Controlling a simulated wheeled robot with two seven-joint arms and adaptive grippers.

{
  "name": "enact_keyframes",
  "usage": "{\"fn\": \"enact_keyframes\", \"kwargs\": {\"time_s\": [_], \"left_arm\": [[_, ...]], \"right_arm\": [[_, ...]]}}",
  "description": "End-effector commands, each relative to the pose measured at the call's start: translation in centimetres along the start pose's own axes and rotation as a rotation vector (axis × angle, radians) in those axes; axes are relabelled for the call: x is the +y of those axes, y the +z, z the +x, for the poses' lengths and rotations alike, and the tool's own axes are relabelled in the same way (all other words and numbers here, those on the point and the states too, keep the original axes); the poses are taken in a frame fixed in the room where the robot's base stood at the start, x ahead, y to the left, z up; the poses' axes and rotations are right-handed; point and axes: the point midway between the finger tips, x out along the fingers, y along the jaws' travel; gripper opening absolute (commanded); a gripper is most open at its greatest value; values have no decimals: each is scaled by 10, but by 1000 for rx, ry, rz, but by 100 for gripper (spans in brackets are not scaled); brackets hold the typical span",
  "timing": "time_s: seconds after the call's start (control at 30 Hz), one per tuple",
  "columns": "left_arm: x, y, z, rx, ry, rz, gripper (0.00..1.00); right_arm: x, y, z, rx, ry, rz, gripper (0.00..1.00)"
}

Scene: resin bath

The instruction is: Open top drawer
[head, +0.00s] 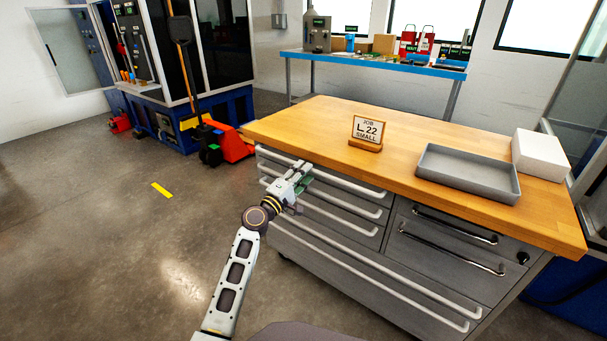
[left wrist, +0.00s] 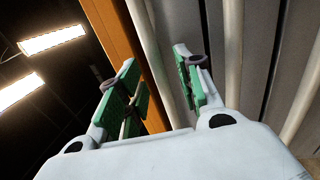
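The grey drawer cabinet (head: 345,232) stands under a wooden worktop. Its top left drawer has a long pale bar handle (head: 350,186) just below the worktop edge. My left gripper (head: 304,176) is at this handle, left of its middle, and covers part of it. In the left wrist view the green-padded fingers of my left gripper (left wrist: 156,75) are apart. A pale bar (left wrist: 158,62) runs through the gap between them in the picture; I cannot tell whether they touch it. The drawer fronts look flush. My right gripper is not in view.
On the worktop (head: 300,125) are a job sign (head: 367,133), a grey tray (head: 467,173) and a white box (head: 540,154). More bar handles lie below the top one. A red pallet jack (head: 230,143) stands behind left. The floor at left is clear.

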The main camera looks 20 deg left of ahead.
Motion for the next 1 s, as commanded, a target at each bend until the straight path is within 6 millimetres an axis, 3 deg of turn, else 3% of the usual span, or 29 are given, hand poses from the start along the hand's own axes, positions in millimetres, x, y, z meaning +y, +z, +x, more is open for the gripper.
{"fn": "enact_keyframes", "kwargs": {"time_s": [0.47, 0.73, 1.0], "left_arm": [[0, 0, 6, 0, 0, 0, 35], [0, 0, 5, 0, 0, 1, 1], [0, 0, 5, 0, -1, 1, 0]], "right_arm": [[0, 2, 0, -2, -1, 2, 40], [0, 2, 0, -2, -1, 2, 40], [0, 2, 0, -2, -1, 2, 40]]}}
